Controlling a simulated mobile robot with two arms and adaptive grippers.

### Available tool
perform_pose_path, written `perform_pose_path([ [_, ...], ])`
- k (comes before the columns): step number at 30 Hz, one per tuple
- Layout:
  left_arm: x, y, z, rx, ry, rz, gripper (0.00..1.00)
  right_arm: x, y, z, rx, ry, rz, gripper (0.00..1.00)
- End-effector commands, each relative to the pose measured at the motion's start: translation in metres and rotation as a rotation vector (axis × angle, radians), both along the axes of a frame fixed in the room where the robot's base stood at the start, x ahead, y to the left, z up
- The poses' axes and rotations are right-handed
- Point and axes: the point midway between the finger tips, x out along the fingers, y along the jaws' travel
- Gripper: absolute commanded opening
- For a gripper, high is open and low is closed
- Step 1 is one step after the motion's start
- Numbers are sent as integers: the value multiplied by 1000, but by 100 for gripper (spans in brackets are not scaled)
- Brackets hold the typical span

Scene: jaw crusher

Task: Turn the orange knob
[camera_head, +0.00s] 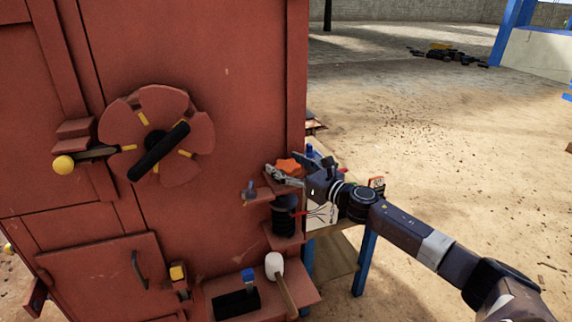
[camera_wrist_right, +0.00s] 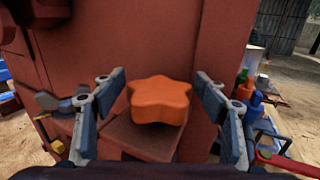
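The orange knob (camera_head: 289,166) is star-shaped and sits at the right edge of the red machine in the head view. It shows large in the right wrist view (camera_wrist_right: 159,100), above a small red ledge. My right gripper (camera_head: 290,172) is at the knob. In the right wrist view its two grey fingers (camera_wrist_right: 161,112) are spread wide, one on each side of the knob, with a gap on both sides. It holds nothing. My left gripper is not in the head view.
The red machine (camera_head: 236,110) fills the left side, with a round wheel (camera_head: 190,112) and black handle. Below the knob are a black cylinder (camera_head: 284,220) and a white-headed mallet (camera_head: 274,264). A table with blue legs (camera_head: 365,262) stands behind my right arm. Open ground lies to the right.

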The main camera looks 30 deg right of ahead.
Motion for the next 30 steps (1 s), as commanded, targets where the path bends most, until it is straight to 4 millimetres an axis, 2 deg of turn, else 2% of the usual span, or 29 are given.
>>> perform_pose_path([
  [1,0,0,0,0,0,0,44,0,0,0,0,0,0,58],
  [10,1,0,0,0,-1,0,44,0,0,0,0,0,0,26],
  [20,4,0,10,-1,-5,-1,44,0,1,2,2,0,-49,26],
  [30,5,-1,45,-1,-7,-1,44,0,2,6,5,0,-288,26],
])
